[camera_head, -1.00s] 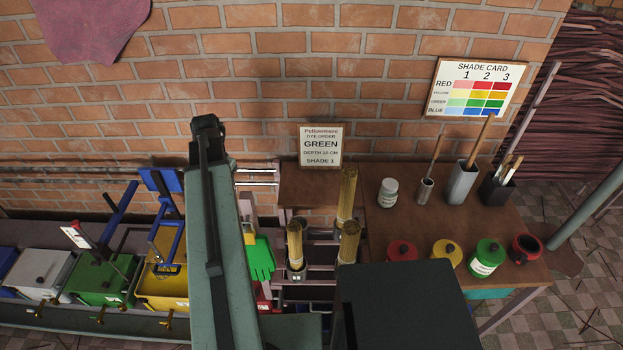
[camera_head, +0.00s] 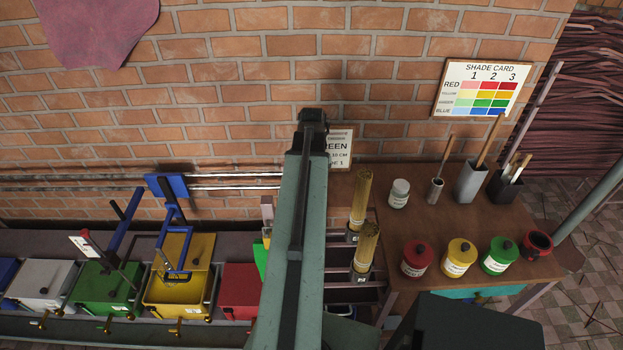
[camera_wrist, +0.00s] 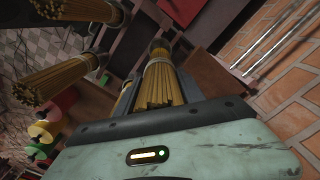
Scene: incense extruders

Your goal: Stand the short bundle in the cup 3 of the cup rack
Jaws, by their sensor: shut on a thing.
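My gripper (camera_wrist: 160,48) is shut on a bundle of yellowish sticks (camera_wrist: 158,85), seen in the wrist view with its stick ends toward the camera. I take this to be the short bundle. In the head view my arm hides the gripper and the held bundle. Two other bundles, a rear one (camera_head: 361,200) and a front one (camera_head: 367,246), stand in dark cups of the cup rack (camera_head: 340,262). Another bundle (camera_wrist: 122,102) shows partly behind the held one. The left part of the rack is hidden by my arm, and I cannot read the cup numbers clearly.
A wooden bench (camera_head: 440,225) to the right holds red (camera_head: 416,262), yellow (camera_head: 458,258) and green (camera_head: 497,257) jars and tool holders. Coloured vats, including a yellow one (camera_head: 178,290), line the left. A brick wall stands behind.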

